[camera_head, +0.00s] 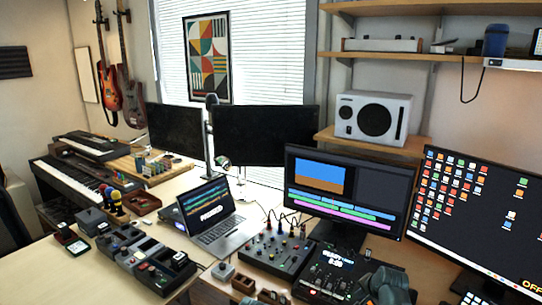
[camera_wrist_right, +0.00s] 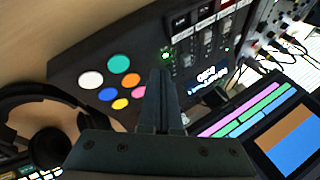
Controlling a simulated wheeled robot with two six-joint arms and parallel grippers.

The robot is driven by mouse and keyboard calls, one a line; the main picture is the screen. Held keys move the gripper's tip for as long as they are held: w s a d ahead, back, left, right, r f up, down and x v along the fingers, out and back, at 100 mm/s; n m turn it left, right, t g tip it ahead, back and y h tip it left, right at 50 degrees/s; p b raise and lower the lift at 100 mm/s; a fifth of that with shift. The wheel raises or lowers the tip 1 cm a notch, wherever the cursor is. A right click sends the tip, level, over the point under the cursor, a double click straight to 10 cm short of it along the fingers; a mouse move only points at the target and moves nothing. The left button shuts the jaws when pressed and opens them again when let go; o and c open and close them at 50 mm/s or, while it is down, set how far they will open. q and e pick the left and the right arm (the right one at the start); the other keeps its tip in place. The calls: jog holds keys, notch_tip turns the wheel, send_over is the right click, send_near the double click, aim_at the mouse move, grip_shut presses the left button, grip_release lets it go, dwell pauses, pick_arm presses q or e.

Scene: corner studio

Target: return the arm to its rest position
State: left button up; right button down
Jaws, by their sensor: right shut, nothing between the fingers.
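My right gripper (camera_head: 382,287) is at the bottom of the head view, right of the black control deck with a small lit display (camera_head: 333,272). In the right wrist view its two dark fingers (camera_wrist_right: 160,98) are together with nothing between them. They point over the deck's face (camera_wrist_right: 190,62), near its round coloured pads. I cannot tell how high the fingertips are above the deck. My left gripper is not in view.
A knob mixer (camera_head: 276,254), a laptop (camera_head: 210,214) and a monitor (camera_head: 345,194) stand close by. Black headphones (camera_wrist_right: 45,110) lie beside the deck in the wrist view. A row of pedals (camera_head: 135,252) is at left. Bare desk (camera_head: 60,272) shows at lower left.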

jog(key=s+a+r+n+g+h+p, duration=0.2)
jog(key=s+a+n+g+p, duration=0.4)
jog(key=s+a+n, duration=0.9)
jog(key=s+a+r+g, duration=0.1)
jog(key=s+a, duration=0.5)
jog(key=a, duration=0.1)
jog(key=shift+s+r+p, duration=0.15)
jog(key=shift+s+p, duration=0.15)
